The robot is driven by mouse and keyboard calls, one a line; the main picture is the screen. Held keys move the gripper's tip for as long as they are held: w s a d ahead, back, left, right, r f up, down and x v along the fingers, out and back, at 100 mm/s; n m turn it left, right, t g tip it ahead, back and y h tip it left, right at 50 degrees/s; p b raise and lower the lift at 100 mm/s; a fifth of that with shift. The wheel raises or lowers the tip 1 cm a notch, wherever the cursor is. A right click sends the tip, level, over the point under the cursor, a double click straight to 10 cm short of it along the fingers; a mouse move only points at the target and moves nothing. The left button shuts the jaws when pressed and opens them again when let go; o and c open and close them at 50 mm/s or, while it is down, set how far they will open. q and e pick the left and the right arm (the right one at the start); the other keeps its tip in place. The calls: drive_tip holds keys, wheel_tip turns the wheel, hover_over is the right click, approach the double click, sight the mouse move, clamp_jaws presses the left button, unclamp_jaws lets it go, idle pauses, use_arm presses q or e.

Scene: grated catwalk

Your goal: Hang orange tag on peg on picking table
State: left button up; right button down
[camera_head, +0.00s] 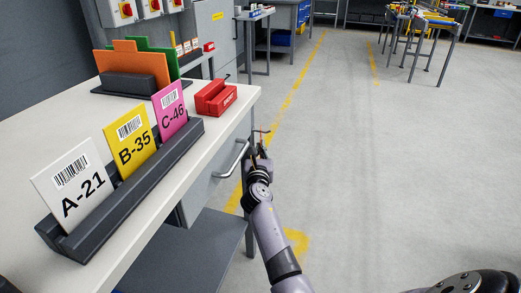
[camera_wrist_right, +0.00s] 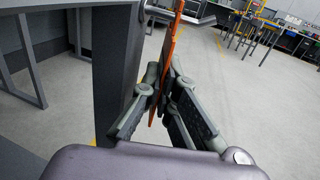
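My right gripper (camera_head: 259,150) is beside the right end of the near table, above the floor. In the right wrist view my right gripper (camera_wrist_right: 166,84) has its fingertips closed on a thin orange tag (camera_wrist_right: 172,45), seen nearly edge-on. The tag extends beyond the fingertips. In the head view the orange tag (camera_head: 256,142) is only a thin sliver at the fingers, and its face and hole cannot be made out. A far table (camera_head: 440,20) with yellow parts stands at the upper right. My left gripper is not in view.
The near table (camera_head: 222,118) fills the left. It holds a dark rack (camera_head: 130,190) with white, yellow and pink cards, a holder with orange and green sheets (camera_head: 130,68), and a red block (camera_head: 216,97). A handle (camera_head: 236,160) juts from its side. The floor (camera_head: 360,150) to the right is clear.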

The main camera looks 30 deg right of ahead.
drive_tip(key=c, duration=2.4)
unclamp_jaws()
drive_tip(key=c, duration=1.7)
unclamp_jaws()
drive_tip(key=v, duration=1.2)
drive_tip(key=shift+s+d, duration=0.1)
